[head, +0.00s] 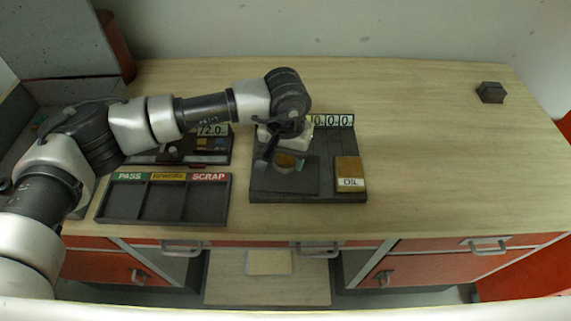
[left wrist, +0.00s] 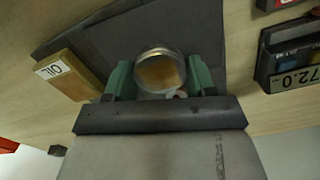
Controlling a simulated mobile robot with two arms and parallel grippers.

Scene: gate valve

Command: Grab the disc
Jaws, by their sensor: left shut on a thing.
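The disc (left wrist: 160,68), round with a metal rim and a brown face, sits between the green fingers of my left gripper (left wrist: 160,80) in the left wrist view. The gripper is shut on it, one finger on each side. In the head view my left gripper (head: 289,165) points down over the dark fixture (head: 335,137), and part of the disc (head: 286,159) shows there. Whether the disc touches the fixture is hard to tell. My right gripper is not in view.
A tan OIL block (head: 348,170) stands at the fixture's right. A dark tray labelled PASS, REWORK and SCRAP (head: 160,221) lies to the left, with a 72.0 gauge box (head: 214,129) behind it. The table's right side is clear except for a dark hexagonal block (head: 490,92).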

